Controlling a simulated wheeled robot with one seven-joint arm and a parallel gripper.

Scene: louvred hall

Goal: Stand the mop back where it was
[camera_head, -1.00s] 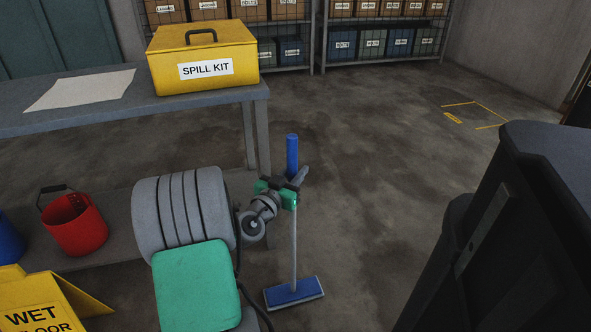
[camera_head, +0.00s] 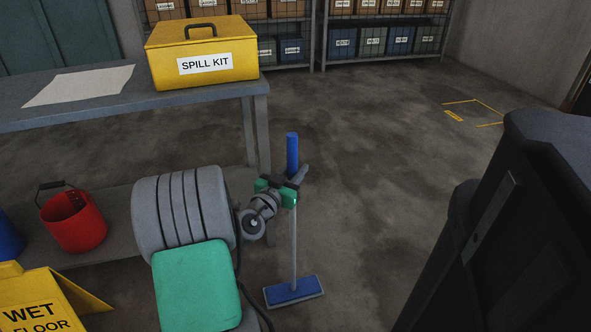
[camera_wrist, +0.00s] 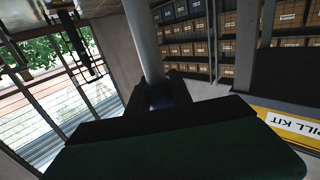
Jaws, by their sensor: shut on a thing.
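The mop (camera_head: 294,240) is upright, with a blue grip at the top, a grey pole and a flat blue head (camera_head: 294,291) low at or near the floor. I cannot tell whether the head touches the floor. My gripper (camera_head: 290,186) is shut on the pole just below the blue grip. In the wrist view the pale pole (camera_wrist: 143,45) runs up from between the fingers of my gripper (camera_wrist: 160,95). A yellow-marked floor area (camera_head: 474,113) lies at the far right, apart from the mop.
A grey bench (camera_head: 190,97) bears a yellow spill kit (camera_head: 205,70) and a paper sheet. A red bucket (camera_head: 72,222) stands on its lower shelf. A yellow wet floor sign (camera_head: 45,300) is front left. A dark bin (camera_head: 520,230) fills the right. Floor between is clear.

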